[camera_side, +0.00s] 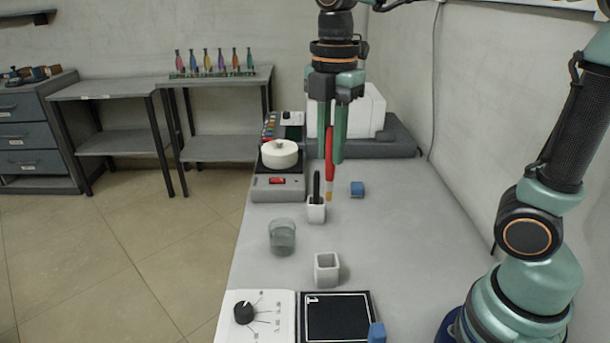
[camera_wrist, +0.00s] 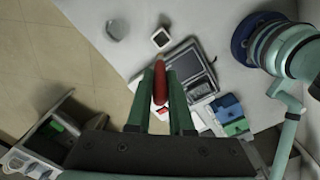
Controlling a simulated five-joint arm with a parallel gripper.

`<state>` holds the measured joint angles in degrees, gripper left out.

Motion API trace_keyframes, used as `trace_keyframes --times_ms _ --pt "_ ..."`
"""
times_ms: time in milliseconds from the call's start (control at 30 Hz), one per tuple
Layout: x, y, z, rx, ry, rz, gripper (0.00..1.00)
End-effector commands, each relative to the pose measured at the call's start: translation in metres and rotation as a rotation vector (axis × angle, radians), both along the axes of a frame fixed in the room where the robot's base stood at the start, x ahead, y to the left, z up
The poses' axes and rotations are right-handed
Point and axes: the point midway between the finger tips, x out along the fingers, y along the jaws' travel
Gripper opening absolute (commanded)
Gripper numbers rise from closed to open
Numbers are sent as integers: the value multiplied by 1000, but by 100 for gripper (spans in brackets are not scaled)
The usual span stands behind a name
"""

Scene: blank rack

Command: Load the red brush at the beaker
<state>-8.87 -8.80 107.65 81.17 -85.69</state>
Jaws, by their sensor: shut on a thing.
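My gripper (camera_side: 331,160) is shut on the red brush (camera_side: 329,145), which hangs upright with its pale tip pointing down, above the bench. In the wrist view the red brush (camera_wrist: 160,84) shows between the two green fingers. The clear beaker (camera_side: 282,238) stands on the bench, nearer the side camera than the brush and to its left; it also shows in the wrist view (camera_wrist: 117,27). The brush is apart from the beaker. Whether the beaker holds liquid is hard to tell.
A white cup (camera_side: 316,213) with a dark brush stands just below my gripper. An empty white cup (camera_side: 327,269) stands nearer the camera. A dial panel (camera_side: 263,320) and black pad (camera_side: 337,320) are in front. The right bench is clear.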

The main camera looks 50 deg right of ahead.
Motion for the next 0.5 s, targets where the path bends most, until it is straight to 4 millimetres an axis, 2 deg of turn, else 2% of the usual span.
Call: trace_keyframes --times_ms 167,500 --pt "27 1 -11 0 5 -1 0" --pt "101 0 -54 0 5 -2 0"
